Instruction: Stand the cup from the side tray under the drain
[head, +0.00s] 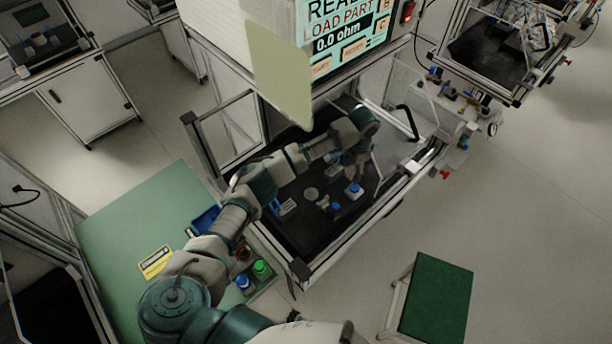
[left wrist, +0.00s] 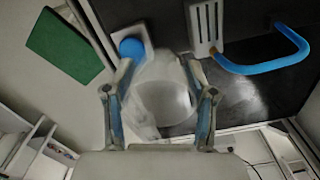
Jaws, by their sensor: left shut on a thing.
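My left gripper (head: 356,168) reaches into the open test bay and points down. In the left wrist view its two fingers (left wrist: 161,82) are shut on a pale, translucent cup (left wrist: 165,103), seen between them. In the head view the cup cannot be made out. A blue bent tube (left wrist: 275,62) beside a slotted white plate (left wrist: 205,28) lies right of the cup in the wrist view; I cannot tell if it is the drain. The side tray (head: 268,283) stands outside the bay at the front left. My right gripper is not in view.
A blue knob on a white base (head: 354,188) is close to my left gripper; it also shows in the wrist view (left wrist: 131,47). White fittings (head: 322,203) stand on the black bay floor. Blue-capped (head: 243,284) and green-capped (head: 262,268) bottles stand in the side tray.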

